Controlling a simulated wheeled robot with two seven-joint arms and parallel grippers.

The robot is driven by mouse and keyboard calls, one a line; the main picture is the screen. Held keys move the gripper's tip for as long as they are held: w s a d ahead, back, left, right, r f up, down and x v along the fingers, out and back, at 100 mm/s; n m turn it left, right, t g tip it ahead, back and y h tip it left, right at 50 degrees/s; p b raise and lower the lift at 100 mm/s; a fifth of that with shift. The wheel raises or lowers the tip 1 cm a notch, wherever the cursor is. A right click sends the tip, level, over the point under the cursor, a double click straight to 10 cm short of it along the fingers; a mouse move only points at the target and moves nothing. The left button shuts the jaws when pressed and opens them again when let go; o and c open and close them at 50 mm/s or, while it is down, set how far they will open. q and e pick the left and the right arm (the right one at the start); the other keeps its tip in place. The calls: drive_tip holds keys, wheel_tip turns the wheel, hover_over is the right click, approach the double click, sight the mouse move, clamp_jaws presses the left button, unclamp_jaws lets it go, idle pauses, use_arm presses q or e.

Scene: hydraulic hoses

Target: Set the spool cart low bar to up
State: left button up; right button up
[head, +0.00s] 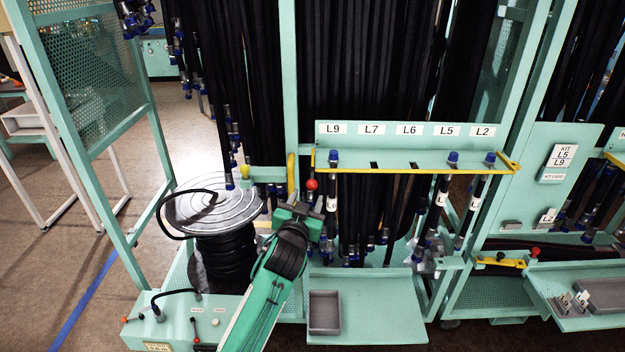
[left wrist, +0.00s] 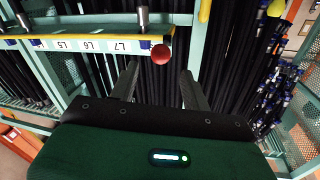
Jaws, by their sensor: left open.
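A yellow bar (head: 420,172) runs along the front edge of the label shelf, with a red ball knob (head: 311,184) by its left end. The bar (left wrist: 90,42) and the knob (left wrist: 161,57) also show in the left wrist view. An upright yellow handle (head: 291,172) stands left of the knob. My left gripper (head: 311,208) is just below the knob in the head view. In the left wrist view its two fingers are apart and empty, with the knob seen between and beyond their tips. I cannot tell contact. My right gripper is out of view.
A ringed spool (head: 205,212) wound with black hose stands left of my arm. A control box (head: 185,320) is at lower left. Black hoses hang behind the bar. A tray (head: 380,310) with a grey bin is below. Another yellow bar (head: 500,262) is at right.

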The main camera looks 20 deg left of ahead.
sight(311, 187)
use_arm(q)
drive_tip(key=w, duration=0.2)
drive_tip(key=w+p, duration=0.1)
drive_tip(key=w, duration=0.2)
drive_tip(key=w+p, duration=0.1)
drive_tip(key=w, duration=0.1)
drive_tip(key=shift+w+a, duration=0.2)
drive_tip(key=shift+a, duration=0.15)
clamp_jaws()
